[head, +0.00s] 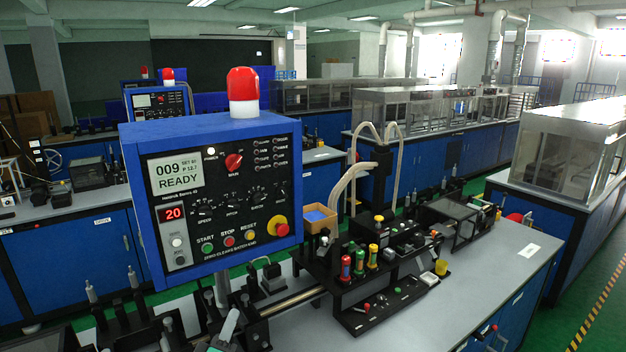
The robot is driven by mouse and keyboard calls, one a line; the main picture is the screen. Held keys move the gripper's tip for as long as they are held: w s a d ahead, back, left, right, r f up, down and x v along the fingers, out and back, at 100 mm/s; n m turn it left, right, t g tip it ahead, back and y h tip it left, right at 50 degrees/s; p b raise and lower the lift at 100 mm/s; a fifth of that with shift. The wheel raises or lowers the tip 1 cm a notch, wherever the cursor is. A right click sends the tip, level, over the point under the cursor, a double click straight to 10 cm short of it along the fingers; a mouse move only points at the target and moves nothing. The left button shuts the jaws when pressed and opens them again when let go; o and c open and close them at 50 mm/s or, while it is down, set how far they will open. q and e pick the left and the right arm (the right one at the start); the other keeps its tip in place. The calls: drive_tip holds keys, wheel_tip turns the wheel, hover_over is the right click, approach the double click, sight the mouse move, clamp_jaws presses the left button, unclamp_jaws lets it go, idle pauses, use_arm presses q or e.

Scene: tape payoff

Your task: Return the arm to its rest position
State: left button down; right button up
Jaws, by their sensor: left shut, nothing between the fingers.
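What looks like my left gripper (226,328) shows at the bottom edge, left of centre, as a light grey tilted shape. It is shut with nothing in it, apart from the control panel above. Most of that arm is out of the picture. My right gripper is not in view. The blue control panel (150,258) stands on a post, with a red beacon (243,84) on top. Its screen (177,173) reads 009 and READY, and a red display (172,213) shows 20.
The grey bench (440,310) carries black fixtures, a metal rod (297,299), red, green and yellow cylinders (359,262) and a small cardboard box (320,218). Clear bench top lies at the right front. Similar blue benches and glazed machines (568,150) stand behind.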

use_arm(q)
drive_tip(key=s+f+m+g, duration=0.8)
drive_tip(key=s+f+g, duration=0.1)
drive_tip(key=s+f, duration=0.5)
drive_tip(key=s+a+f+m+g+y, duration=0.1)
drive_tip(key=s+a+f+g, duration=0.15)
drive_tip(key=s, duration=0.45)
drive_tip(key=s+a+f+m+g+y, duration=0.1)
drive_tip(key=s+f+m+g+y, duration=0.15)
drive_tip(key=s, duration=0.35)
drive_tip(key=s+a+f+m+g, duration=0.1)
drive_tip(key=s+a+f+g, duration=0.15)
drive_tip(key=s, duration=0.45)
wheel_tip(320, 180, down, 30)
drive_tip(key=g+b, duration=0.2)
drive_tip(key=s+a+f+g, duration=0.1)
drive_tip(key=s+a+f, duration=0.2)
drive_tip(key=s+f, duration=1.6)
wheel_tip(320, 180, down, 3)
drive_tip(key=shift+s+f+b, duration=0.1)
drive_tip(key=shift+s+b, duration=0.3)
drive_tip(key=shift+b, duration=0.05)
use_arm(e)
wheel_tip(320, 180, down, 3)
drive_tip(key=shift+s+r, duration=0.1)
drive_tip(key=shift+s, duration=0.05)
